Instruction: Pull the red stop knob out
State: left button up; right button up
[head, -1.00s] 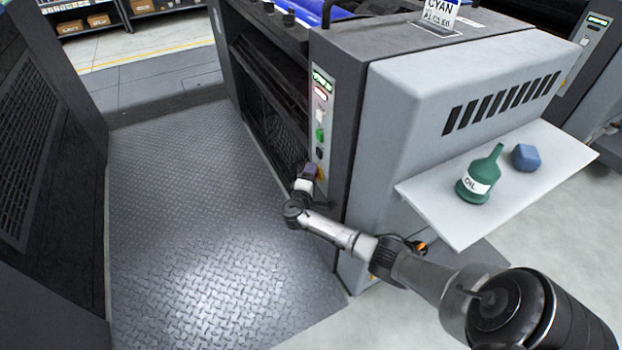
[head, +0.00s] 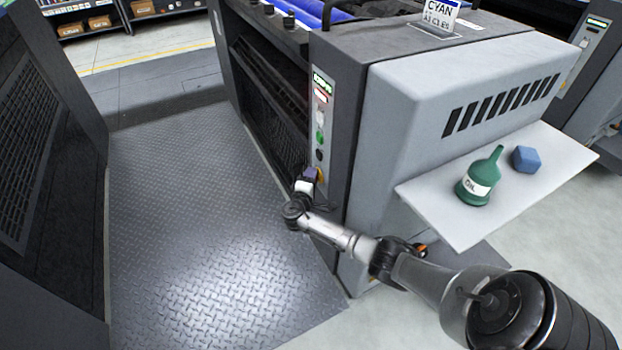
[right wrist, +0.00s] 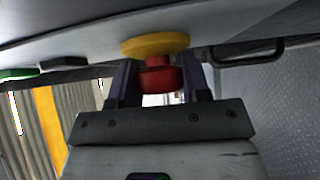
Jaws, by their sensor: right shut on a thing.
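The red stop knob (right wrist: 160,78) shows in the right wrist view, in front of its round yellow base (right wrist: 155,44) on the panel. A narrower red neck joins the knob to the yellow base. My right gripper (right wrist: 160,82) is shut on the knob, with one dark finger on each side of it. In the head view my right gripper (head: 310,176) is at the lower end of the light control panel (head: 321,120), and it mostly hides the knob there. My left gripper is not in view.
The grey ink unit (head: 400,110) stands behind and right of my right arm. A white shelf (head: 455,225) on it bears a green oil bottle (head: 480,178) and a blue block (head: 525,158). The metal tread floor (head: 200,200) left of the gripper is clear.

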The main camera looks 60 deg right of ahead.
jog(key=shift+w+a, duration=0.45)
jog(key=shift+a, duration=0.25)
jog(key=shift+c, duration=0.3)
jog(key=o, duration=1.3)
jog(key=shift+w+a, duration=0.1)
jog(key=shift+a, duration=0.05)
jog(key=shift+p+v, duration=2.8)
jog(key=shift+v, duration=4.1)
